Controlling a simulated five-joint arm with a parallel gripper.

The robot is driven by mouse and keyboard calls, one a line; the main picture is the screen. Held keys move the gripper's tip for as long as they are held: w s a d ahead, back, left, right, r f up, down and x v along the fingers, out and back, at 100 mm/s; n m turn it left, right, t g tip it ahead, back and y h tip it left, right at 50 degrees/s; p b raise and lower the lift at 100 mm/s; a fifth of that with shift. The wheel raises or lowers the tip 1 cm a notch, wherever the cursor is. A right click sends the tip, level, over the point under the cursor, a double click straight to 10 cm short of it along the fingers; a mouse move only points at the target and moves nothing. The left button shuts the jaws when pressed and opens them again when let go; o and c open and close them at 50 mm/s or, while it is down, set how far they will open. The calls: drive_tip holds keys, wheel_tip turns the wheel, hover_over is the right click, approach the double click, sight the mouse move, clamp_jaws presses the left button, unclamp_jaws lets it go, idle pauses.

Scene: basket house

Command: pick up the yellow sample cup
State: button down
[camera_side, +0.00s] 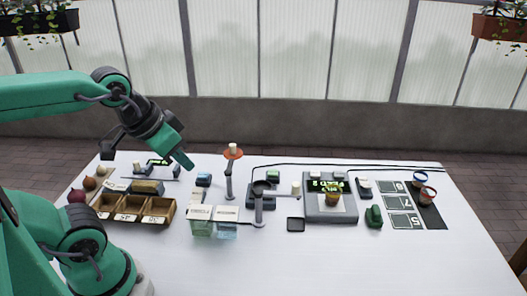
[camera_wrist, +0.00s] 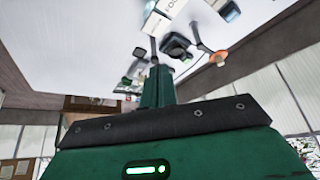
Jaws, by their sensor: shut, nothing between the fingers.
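A small yellow cup (camera_side: 333,199), which looks like the sample cup, sits on a grey device with a lit green display (camera_side: 322,215), right of the middle of the table in the side view. I cannot make the cup out in the wrist view. My gripper (camera_side: 186,161) is shut and empty. It hangs in the air above the left part of the table, well to the left of the cup and apart from it. Its closed fingers also show in the wrist view (camera_wrist: 157,88).
A post with an orange disc (camera_side: 233,154) stands right of my gripper. A wooden compartment box (camera_side: 166,212) is at the left. The front table is clear.

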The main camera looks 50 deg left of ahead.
drive_tip(key=c, duration=2.2)
unclamp_jaws()
drive_tip(key=c, duration=0.7)
unclamp_jaws()
drive_tip(key=shift+c, duration=0.2)
drive_tip(key=m+g, duration=0.6)
drive_tip(key=m, duration=0.1)
hover_over(333, 192)
drive_tip(key=s, duration=0.2)
wheel_tip(333, 192, down, 12)
drive_tip(key=f, duration=0.1)
drive_tip(key=shift+w+d+f, duration=0.1)
drive_tip(key=shift+d+f, duration=0.05)
drive_tip(key=shift+f, duration=1.05)
drive_tip(key=shift+w+d+f, duration=0.1)
drive_tip(key=shift+d+f, duration=0.1)
drive_tip(key=shift+f, duration=1.05)
drive_tip(key=shift+d+f, duration=0.15)
drive_tip(key=shift+f, duration=1.05)
